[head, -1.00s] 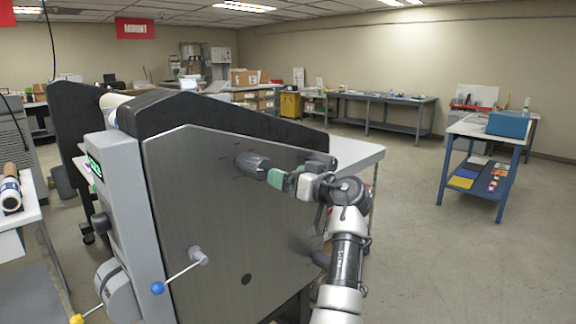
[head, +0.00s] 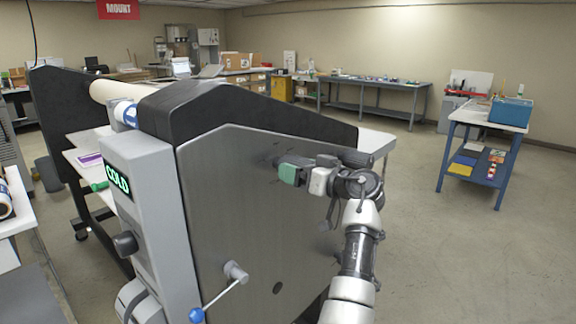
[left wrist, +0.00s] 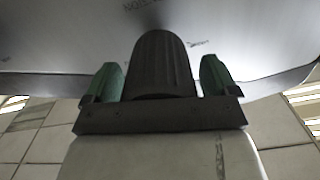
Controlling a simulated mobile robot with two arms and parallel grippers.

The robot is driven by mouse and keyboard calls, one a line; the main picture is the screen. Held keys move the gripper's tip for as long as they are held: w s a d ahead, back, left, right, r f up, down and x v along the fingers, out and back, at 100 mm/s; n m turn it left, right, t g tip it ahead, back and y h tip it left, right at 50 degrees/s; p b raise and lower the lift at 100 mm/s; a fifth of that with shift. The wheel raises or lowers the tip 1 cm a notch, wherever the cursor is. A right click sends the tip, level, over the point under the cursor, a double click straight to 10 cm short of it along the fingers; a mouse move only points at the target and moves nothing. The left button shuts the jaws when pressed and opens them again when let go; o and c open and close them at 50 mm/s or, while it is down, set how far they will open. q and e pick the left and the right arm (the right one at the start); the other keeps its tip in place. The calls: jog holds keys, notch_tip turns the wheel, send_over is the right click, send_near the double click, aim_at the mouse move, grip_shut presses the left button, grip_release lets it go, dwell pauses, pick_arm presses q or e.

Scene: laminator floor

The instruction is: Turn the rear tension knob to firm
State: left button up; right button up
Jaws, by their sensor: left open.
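The tension knob (left wrist: 160,65) is a dark, ribbed cylinder on the grey metal side panel (head: 235,200) of the laminator. In the left wrist view it stands between the two green fingers of my left gripper (left wrist: 161,85), with a narrow gap on each side. The gripper is open around the knob. In the head view my left gripper (head: 289,172) is at the upper part of the panel and largely hides the knob. Dark lettering on the panel is partly cut off, and the knob's setting cannot be read. My right gripper is not in view.
A crank lever with a blue ball (head: 196,315) sticks out low on the panel. A green display reading COLD (head: 118,180) and a dark front knob (head: 125,244) are on the grey housing. A blue-legged table (head: 485,120) stands at right, with clear floor before it.

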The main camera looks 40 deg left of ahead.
pick_arm(q)
jog(key=shift+d, duration=0.25)
jog(key=shift+c, duration=0.5)
jog(key=c, duration=0.8)
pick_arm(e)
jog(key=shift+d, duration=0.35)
